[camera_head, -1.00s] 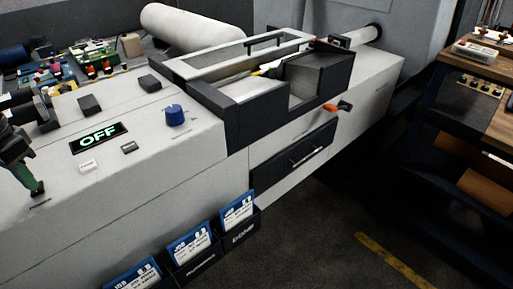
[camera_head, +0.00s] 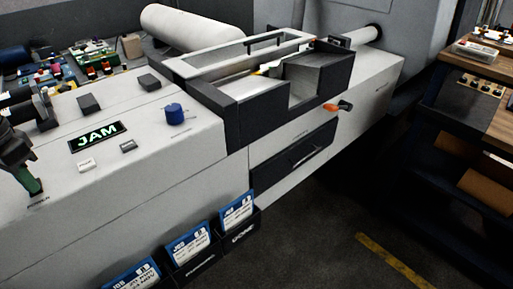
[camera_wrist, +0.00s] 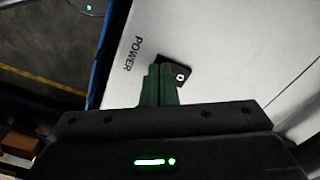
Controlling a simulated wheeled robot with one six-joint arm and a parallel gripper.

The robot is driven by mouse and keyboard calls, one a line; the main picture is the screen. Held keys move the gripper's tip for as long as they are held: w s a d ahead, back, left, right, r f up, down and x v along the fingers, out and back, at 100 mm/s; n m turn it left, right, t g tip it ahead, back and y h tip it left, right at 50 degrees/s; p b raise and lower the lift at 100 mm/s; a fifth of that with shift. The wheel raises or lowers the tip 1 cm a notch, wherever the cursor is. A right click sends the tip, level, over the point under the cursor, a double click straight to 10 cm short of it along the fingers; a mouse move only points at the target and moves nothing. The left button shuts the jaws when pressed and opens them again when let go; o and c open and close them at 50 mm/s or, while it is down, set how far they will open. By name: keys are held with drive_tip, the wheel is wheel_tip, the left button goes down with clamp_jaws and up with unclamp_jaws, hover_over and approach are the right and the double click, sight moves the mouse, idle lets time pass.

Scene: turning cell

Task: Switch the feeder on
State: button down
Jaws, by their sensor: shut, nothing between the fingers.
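The feeder (camera_head: 150,190) is a long pale grey machine; its small display (camera_head: 95,137) reads JAM in lit letters. My gripper (camera_head: 35,188) is at the far left of the head view, low over the feeder's top. In the wrist view the green fingers of my gripper (camera_wrist: 160,70) are shut with nothing between them. Their tips are at the dark plate of the power switch (camera_wrist: 182,73), marked POWER, and partly hide it. A round metal part shows on the plate beside the fingertips. I cannot tell whether the fingers touch it.
A blue knob (camera_head: 174,114) and small push buttons (camera_head: 86,165) sit on the feeder's top. A dark open tray (camera_head: 232,118) lies behind them, with an orange-tipped lever (camera_head: 331,107) on the front. Blue-labelled card holders (camera_head: 188,247) hang on the front. A workbench (camera_head: 485,75) stands at right.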

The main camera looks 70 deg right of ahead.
wheel_tip(320, 180, up, 7)
drive_tip(key=p, duration=0.6)
drive_tip(key=shift+f, duration=0.15)
idle(0.3)
